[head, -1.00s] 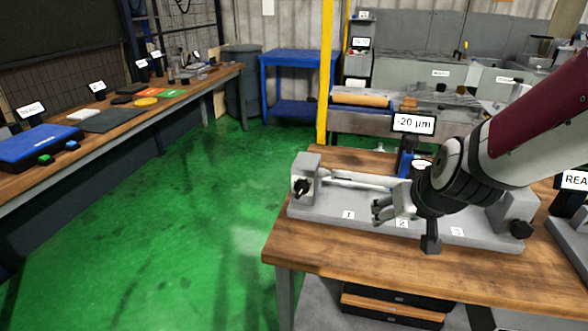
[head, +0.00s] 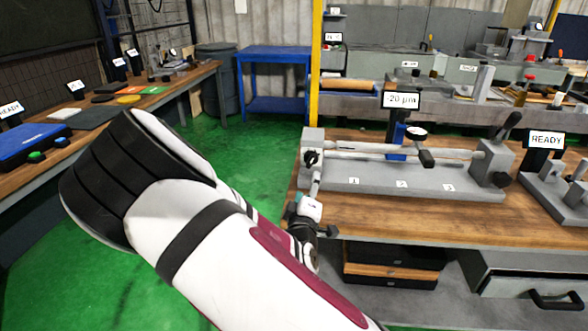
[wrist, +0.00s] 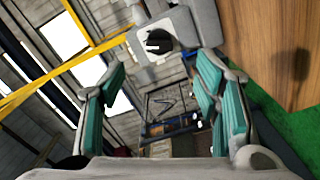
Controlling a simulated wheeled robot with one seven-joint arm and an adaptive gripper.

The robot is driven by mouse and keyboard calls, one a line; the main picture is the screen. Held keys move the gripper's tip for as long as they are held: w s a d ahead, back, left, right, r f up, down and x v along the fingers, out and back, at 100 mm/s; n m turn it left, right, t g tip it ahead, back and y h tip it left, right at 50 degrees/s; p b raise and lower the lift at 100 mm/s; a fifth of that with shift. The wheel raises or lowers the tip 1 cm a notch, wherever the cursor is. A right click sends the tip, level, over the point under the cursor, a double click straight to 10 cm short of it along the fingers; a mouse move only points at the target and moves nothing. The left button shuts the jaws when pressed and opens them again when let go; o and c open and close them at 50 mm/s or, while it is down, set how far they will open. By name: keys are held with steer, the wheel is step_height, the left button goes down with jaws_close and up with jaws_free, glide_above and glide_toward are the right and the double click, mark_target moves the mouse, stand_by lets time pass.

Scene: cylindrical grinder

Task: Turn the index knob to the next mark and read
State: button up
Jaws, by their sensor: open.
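The index knob (head: 311,158) is a small black knob on the left end block of the grey fixture (head: 335,184). In the wrist view the knob (wrist: 159,42) lies ahead, beyond the fingertips, with a pale strip across its face. My gripper (head: 316,183) is just below and in front of the knob in the head view, partly hidden by my wrist. In the wrist view my gripper (wrist: 162,76) is open, its teal-padded fingers wide apart with nothing between them. The readout display (head: 401,100) shows "-20 µm" above the dial gauge (head: 416,133).
A pale shaft (head: 365,150) lies along the fixture, which carries labels 1, 2 and 3. A "READY" sign (head: 545,140) stands on another device at the right. The wooden bench top (head: 430,218) is clear in front. Green floor lies to the left.

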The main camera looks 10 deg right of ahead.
mark_target(311, 164)
steer(key=x, duration=0.9)
steer(key=b+x, duration=0.1)
steer(key=x, duration=0.3)
steer(key=shift+w+a+r, duration=0.1)
steer(key=shift+w+a, duration=0.2)
steer(key=shift+w, duration=0.05)
steer(key=c, duration=1.1)
